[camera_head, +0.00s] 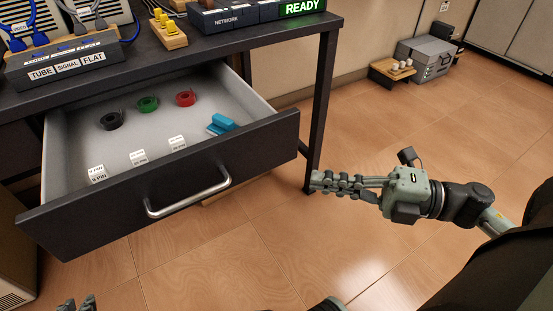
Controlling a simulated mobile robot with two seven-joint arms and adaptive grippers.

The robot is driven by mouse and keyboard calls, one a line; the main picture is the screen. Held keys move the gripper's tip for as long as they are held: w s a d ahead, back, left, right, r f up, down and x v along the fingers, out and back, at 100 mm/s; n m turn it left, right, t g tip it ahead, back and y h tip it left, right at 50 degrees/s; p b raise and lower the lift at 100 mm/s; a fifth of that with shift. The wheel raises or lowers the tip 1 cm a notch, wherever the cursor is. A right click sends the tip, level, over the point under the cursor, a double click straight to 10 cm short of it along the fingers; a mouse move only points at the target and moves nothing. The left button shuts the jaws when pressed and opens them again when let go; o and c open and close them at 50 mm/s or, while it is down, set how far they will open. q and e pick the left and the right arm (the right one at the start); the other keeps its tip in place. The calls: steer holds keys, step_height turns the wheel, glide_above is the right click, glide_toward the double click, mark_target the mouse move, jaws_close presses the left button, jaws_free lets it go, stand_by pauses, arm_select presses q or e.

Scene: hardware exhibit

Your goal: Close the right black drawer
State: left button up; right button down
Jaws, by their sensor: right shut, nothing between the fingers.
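The black drawer (190,182) under the dark desk is pulled well open. Its front has a silver bar handle (188,197). Its grey inside holds black, green and red rolls, a blue object and small white labelled blocks. My right gripper (316,182) is shut and empty, its fingers pointing left.
The desk's right front leg (322,110) stands between the drawer and my right gripper in the picture. On the desktop are a labelled cable box (68,68), a yellow-pegged block (168,30) and a READY display (300,8). The wooden floor in front is clear.

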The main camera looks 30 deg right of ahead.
mark_target(254, 156)
steer(key=w+a, duration=0.1)
steer(key=w, duration=0.1)
steer(key=w+a, duration=0.2)
steer(key=w, duration=0.1)
steer(key=w+a, duration=0.1)
steer(key=w, duration=0.1)
steer(key=shift+w+a, duration=0.25)
steer(key=shift+a, duration=0.15)
arm_select(q)
steer(key=shift+w+d+r+t, duration=0.3)
steer(key=shift+w+d+r, duration=0.05)
steer(key=shift+w+d, duration=0.1)
arm_select(e)
steer(key=shift+w, duration=0.45)
